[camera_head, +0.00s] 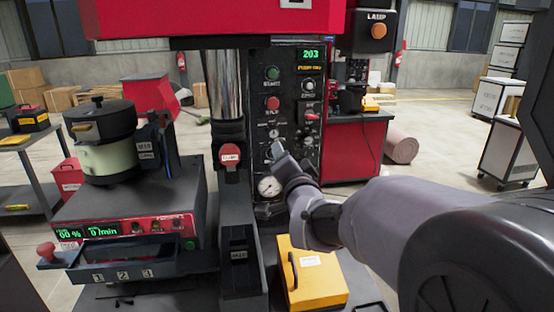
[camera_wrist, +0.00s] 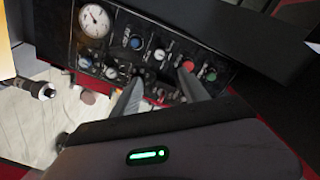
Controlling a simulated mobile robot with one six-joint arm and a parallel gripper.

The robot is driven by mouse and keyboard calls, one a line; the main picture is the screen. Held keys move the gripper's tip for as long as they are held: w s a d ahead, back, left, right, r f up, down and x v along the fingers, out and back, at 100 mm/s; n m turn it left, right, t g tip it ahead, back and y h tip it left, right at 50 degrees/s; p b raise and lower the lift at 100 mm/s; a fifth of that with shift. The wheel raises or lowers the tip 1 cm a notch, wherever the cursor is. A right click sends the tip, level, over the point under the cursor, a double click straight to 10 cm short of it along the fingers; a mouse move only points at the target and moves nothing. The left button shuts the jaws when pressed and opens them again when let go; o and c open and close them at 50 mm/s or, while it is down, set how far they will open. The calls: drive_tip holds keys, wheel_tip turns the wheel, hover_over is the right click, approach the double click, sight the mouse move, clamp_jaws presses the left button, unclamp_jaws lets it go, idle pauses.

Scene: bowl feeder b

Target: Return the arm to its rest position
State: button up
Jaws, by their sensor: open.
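My gripper (camera_head: 284,160) is in front of the black control panel (camera_head: 284,96) in the head view, at the end of my arm coming in from the right. In the wrist view my gripper (camera_wrist: 160,92) shows two grey fingers spread apart with nothing between them. The control panel (camera_wrist: 112,62) lies beyond the fingers, with a gauge, knobs and buttons. I cannot tell from these views whether a fingertip touches the panel.
A red-capped post (camera_head: 230,155) stands left of my gripper. A bowl feeder (camera_head: 108,155) sits on its control box farther left. A yellow box (camera_head: 312,275) with a black handle lies below my wrist. Open floor (camera_head: 440,150) is at the right.

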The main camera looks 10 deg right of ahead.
drive_tip(key=s+a+f+n+g, duration=0.1)
drive_tip(key=s+f+g, duration=0.3)
drive_tip(key=s, duration=0.8)
drive_tip(key=s+a+f+n+g+y, duration=0.1)
drive_tip(key=s+f+n+g, duration=0.2)
drive_tip(key=s, duration=0.9)
drive_tip(key=s+a+f+n+g+y, duration=0.1)
drive_tip(key=s+f+g, duration=0.4)
drive_tip(key=s, duration=0.7)
drive_tip(key=shift+a+f+n, duration=0.3)
drive_tip(key=shift+f+n, duration=0.35)
drive_tip(key=shift+n, duration=0.15)
